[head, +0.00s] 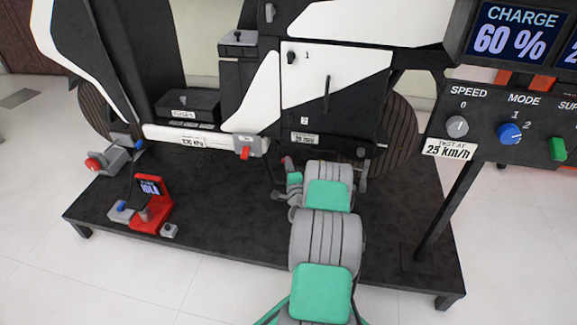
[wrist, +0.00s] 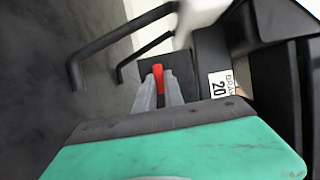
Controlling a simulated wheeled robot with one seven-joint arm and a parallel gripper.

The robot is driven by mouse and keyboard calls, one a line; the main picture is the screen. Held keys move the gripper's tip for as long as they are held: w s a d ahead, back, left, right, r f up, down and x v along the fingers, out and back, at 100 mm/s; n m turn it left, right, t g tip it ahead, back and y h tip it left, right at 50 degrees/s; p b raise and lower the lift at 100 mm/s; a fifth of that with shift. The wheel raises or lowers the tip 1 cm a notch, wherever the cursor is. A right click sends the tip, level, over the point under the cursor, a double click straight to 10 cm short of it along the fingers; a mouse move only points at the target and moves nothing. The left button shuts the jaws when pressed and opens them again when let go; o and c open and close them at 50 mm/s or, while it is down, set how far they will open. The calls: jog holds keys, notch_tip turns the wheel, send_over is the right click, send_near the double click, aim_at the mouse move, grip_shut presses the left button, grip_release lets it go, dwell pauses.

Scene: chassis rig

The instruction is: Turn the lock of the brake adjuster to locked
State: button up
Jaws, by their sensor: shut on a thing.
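In the wrist view my gripper (wrist: 160,92) is shut on a slim red lever (wrist: 157,74), which I take to be the lock of the brake adjuster. The lever stands in front of a dark block (wrist: 180,70). A white label (wrist: 219,84) reading "BRAKE" and "20" is just right of it. In the head view my arm's green and grey links cover much of this spot. A small dark red part (head: 286,161) shows left of my wrist, below a white label (head: 305,138). The lock's angle and any markings on it cannot be made out.
Dark bent bars (wrist: 112,45) pass left of the fingers in the wrist view. The platform's front left (head: 210,235) is clear.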

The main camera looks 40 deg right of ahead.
jog(key=shift+r, duration=0.1)
grip_shut()
jog(key=shift+w+a+r+n+g+h+p, duration=0.15)
jog(key=shift+n+g+h+p, duration=0.15)
jog(key=shift+n+g, duration=1.45)
jog(key=shift+w+a+r+n+g+h+p, duration=0.1)
jog(key=shift+n+g+h+p, duration=0.4)
jog(key=shift+n, duration=2.2)
jog(key=shift+w+a+r+n+g+p, duration=0.15)
jog(key=shift+n+g, duration=1.3)
jog(key=shift+n, duration=0.8)
jog(key=shift+f, duration=0.1)
jog(key=o, duration=0.7)
grip_release()
jog(key=shift+d, duration=0.1)
jog(key=shift+o, duration=0.2)
